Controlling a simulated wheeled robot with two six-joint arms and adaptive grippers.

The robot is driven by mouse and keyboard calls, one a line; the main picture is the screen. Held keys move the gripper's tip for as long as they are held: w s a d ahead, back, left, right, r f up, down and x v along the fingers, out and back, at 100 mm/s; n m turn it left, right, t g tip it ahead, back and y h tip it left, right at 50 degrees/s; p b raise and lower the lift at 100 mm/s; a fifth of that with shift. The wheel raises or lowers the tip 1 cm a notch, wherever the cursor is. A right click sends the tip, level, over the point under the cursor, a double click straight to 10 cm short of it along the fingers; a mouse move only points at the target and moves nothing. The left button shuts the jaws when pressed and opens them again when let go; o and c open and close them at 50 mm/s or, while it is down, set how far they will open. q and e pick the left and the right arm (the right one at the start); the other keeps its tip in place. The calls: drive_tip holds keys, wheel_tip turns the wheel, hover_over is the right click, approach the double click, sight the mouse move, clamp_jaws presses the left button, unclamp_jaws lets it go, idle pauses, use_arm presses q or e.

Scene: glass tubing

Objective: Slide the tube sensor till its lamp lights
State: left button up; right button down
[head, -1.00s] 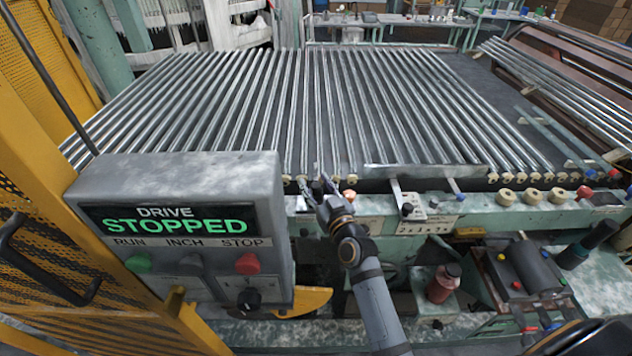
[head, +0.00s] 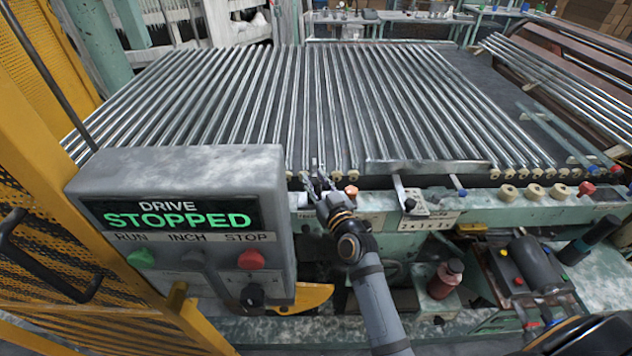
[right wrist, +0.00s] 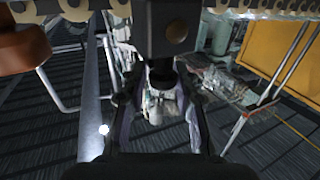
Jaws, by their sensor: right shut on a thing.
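My right gripper (head: 317,180) is at the front edge of the tube bed, its fingers pointing at the tube ends. In the right wrist view its fingers (right wrist: 161,88) are shut on the lower part of a dark block with a brass-coloured screw, which I take for the tube sensor (right wrist: 172,32). In the head view the sensor is small and mostly hidden by the fingers. I cannot make out its lamp. A small bright white spot shows at the left in the right wrist view; I cannot tell whether it is a lamp or a reflection.
Glass tubes (head: 225,105) lie side by side on the bed, beside cream rollers along its front. An orange knob (head: 351,190) and a lever (head: 401,192) stand just right of the gripper. The drive box (head: 190,180) reads "STOPPED" at left, beside a yellow mesh guard (head: 60,280).

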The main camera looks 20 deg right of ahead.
drive_tip(key=shift+a, duration=0.2)
drive_tip(key=c, duration=1.1)
unclamp_jaws()
drive_tip(key=shift+d, duration=0.2)
drive_tip(key=shift+a, duration=0.1)
drive_tip(key=s+d, duration=0.1)
drive_tip(key=s, duration=1.1)
drive_tip(key=shift+d, duration=0.25)
